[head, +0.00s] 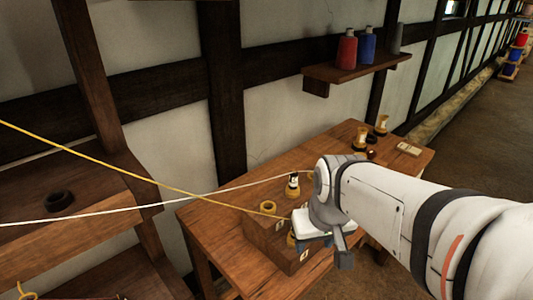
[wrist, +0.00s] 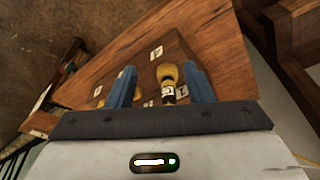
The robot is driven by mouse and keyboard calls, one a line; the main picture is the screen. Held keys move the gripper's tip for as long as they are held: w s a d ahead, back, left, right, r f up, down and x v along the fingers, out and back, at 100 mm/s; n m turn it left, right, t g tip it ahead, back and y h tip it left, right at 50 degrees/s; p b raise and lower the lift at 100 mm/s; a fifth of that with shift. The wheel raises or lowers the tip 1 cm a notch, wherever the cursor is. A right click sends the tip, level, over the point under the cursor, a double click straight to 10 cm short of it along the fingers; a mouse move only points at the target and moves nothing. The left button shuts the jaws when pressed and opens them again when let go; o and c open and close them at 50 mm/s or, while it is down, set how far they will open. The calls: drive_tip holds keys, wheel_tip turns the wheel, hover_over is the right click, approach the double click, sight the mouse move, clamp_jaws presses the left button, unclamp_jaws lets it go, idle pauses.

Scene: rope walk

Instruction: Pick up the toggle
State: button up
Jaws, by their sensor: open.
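My gripper (head: 322,243) is low over the wooden block on the table, and its fingers are mostly hidden there by its own body. In the wrist view my gripper (wrist: 158,72) is open, with two blue fingers apart. A yellow piece with a dark, white-marked lower part (wrist: 167,80), possibly the toggle, shows between the fingers, nearer the right one. I see no contact with it. In the head view a yellow piece (head: 291,240) is partly hidden beside my gripper. A black-and-white piece with a yellow base (head: 293,184) stands behind the block.
A white rope (head: 150,209) and a yellow rope (head: 130,174) stretch in from the left. More yellow pieces (head: 361,139) stand at the table's far end. A shelf (head: 350,72) holds spools above.

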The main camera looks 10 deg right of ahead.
drive_tip(key=w+r+p, duration=0.5)
drive_tip(key=w, duration=0.5)
drive_tip(key=t+p, duration=0.2)
drive_tip(key=p, duration=0.1)
hover_over(295, 174)
drive_tip(key=s, duration=0.3)
drive_tip(key=shift+n, duration=0.4)
drive_tip(key=shift+p+x, duration=1.05)
drive_tip(key=shift+x, duration=2.8)
drive_tip(key=shift+w, duration=0.2)
drive_tip(key=shift+c, duration=0.6)
clamp_jaws()
